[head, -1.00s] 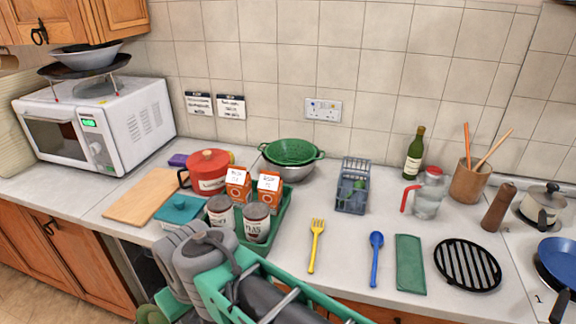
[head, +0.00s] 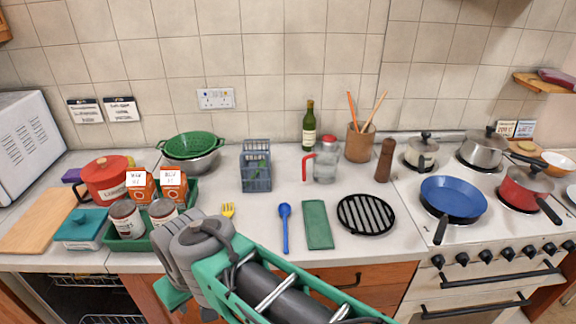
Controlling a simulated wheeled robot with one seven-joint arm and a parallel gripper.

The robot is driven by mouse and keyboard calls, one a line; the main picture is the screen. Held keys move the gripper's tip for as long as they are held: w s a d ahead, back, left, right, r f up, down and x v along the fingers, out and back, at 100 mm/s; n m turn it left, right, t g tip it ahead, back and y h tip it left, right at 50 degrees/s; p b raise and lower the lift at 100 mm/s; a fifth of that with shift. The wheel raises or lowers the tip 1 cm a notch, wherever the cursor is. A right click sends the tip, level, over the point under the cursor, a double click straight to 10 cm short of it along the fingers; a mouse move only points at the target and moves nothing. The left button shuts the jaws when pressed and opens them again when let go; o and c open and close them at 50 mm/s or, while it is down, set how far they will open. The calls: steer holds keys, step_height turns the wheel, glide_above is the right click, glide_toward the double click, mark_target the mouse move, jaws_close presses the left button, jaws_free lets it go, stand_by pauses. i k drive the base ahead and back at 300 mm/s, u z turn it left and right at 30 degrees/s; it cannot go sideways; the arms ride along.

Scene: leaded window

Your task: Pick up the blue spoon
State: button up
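The blue spoon (head: 285,226) lies flat on the light worktop in the head view, bowl toward the wall and handle toward the front edge. A yellow fork (head: 228,210) lies to its left, its handle hidden behind my arm. A folded green cloth (head: 317,224) lies just to its right. My arm crosses the lower middle of the picture, in front of the worktop edge and close to the spoon's handle end. The fingertips of my gripper cannot be made out, so its opening does not show.
A blue-grey rack (head: 256,170) stands behind the fork. A black round trivet (head: 366,214) lies right of the cloth. A green tray (head: 133,243) with cans and cartons is at left. A glass jug (head: 326,162) stands behind the cloth. The hob with pans (head: 453,197) is at right.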

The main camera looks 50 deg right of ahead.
mark_target(284, 209)
steer(key=z, duration=1.85)
steer(key=k, duration=0.75)
steer(key=u, duration=0.9)
steer(key=i, duration=1)
steer(key=u, duration=0.35)
steer(key=k, duration=0.65)
steer(key=z, duration=0.85)
steer(key=i, duration=0.5)
